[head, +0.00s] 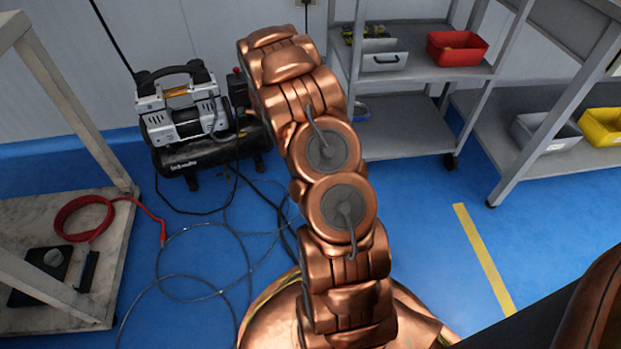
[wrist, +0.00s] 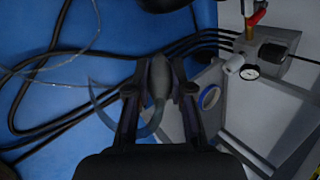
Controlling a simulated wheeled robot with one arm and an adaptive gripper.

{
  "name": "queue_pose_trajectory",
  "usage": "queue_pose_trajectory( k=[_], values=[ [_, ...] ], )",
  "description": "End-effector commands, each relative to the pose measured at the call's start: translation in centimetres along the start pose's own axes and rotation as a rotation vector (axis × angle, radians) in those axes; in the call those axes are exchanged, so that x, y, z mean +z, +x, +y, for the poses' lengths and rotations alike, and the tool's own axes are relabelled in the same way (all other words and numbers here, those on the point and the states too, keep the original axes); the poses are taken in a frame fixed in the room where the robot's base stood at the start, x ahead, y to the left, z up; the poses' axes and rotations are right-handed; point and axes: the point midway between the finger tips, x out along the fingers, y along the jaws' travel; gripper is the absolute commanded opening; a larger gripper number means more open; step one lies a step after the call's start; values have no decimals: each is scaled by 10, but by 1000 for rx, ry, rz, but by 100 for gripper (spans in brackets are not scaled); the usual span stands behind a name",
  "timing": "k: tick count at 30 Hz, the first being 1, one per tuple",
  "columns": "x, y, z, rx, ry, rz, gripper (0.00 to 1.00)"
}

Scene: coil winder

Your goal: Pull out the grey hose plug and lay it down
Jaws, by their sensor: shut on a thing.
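The grey hose plug (wrist: 159,76) stands between the two fingers of my gripper (wrist: 160,90) in the wrist view. My gripper is shut on it. A thin grey hose (wrist: 105,112) curves beside the left finger and under the plug. A grey valve block (wrist: 268,45) is at the upper right, with a round gauge, a red and yellow valve and a light stub (wrist: 234,63) facing the plug. The plug looks apart from this stub. In the head view my arm hides the gripper, plug and block.
A compressor (head: 185,115) stands on the blue floor, with loose hoses (head: 195,265) near it. A bench with a red hose (head: 85,222) is at the left. A grey shelf cart (head: 405,135) holds a red bin (head: 457,48). A blue ring (wrist: 209,98) lies on its lower shelf.

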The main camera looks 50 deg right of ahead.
Motion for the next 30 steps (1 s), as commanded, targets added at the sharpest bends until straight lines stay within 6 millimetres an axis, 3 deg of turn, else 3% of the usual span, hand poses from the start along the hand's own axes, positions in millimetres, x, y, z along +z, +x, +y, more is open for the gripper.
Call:
queue_pose_trajectory(
  k=[1, 5, 9, 13, 19, 30],
  values=[
    [-18, 12, 7, 42, 38, 21, 0],
    [-57, 36, 34, 162, 155, 66, 0],
    [-102, 62, 75, 302, 312, 109, 0],
    [-130, 78, 110, 391, 441, 132, 0],
    [-151, 88, 142, 456, 560, 144, 0],
    [-155, 100, 155, 466, 582, 144, 0]
  ],
)
